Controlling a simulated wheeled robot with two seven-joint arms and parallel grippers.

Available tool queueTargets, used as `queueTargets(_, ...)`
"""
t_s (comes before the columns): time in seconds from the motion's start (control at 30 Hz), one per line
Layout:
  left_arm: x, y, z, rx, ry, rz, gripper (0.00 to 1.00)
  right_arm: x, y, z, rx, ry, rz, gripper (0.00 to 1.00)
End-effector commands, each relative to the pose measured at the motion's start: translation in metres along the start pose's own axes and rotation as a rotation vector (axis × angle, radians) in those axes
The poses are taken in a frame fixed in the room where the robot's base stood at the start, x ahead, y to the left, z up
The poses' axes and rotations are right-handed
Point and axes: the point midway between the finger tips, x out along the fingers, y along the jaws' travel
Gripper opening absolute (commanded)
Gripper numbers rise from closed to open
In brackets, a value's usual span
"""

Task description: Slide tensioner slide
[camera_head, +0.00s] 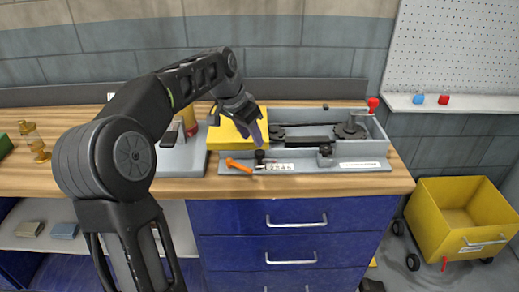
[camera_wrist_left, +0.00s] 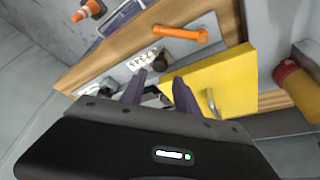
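The grey runout fixture (camera_head: 375,148) sits on the wooden bench, with a black belt and wheel inside its tray. Along its front edge, a small black knob (camera_head: 260,157) stands at the left end of a white numbered scale (camera_head: 281,167). I take this knob to be the tensioner slide's; it also shows in the wrist view (camera_wrist_left: 160,63). My left gripper (camera_head: 258,138) points down just above and behind the knob. In the wrist view its two purple fingers (camera_wrist_left: 158,88) are apart, with the knob beyond the gap between their tips. Contact is not visible.
An orange lever (camera_head: 239,166) lies just left of the knob. A yellow cover (camera_head: 225,133) is behind it, close to the fingers. A red knob (camera_head: 373,104) rises at the fixture's back right. A yellow cart (camera_head: 440,225) stands on the floor.

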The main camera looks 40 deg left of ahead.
Motion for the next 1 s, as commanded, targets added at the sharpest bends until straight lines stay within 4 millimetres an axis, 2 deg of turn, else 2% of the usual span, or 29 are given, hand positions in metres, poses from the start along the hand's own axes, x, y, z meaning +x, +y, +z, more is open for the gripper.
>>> queueTargets(0.17, 0.017, 0.0, 0.0, -0.001, -0.003, 0.003, 0.37, -0.002, -0.001, 0.0, 0.0, 0.001, 0.0, 0.81)
queueTargets(0.53, 0.069, 0.0, 0.001, -0.001, -0.001, 0.002, 0.37, -0.008, -0.003, 0.0, 0.0, 0.0, 0.0, 0.81)
queueTargets(0.9, 0.076, 0.0, 0.0, -0.001, 0.001, 0.001, 0.37, -0.008, -0.003, 0.0, 0.0, 0.0, 0.0, 0.81)
queueTargets(1.0, 0.076, 0.0, 0.0, -0.001, 0.0, 0.001, 0.29, -0.008, -0.003, 0.0, 0.0, 0.0, 0.0, 0.81)
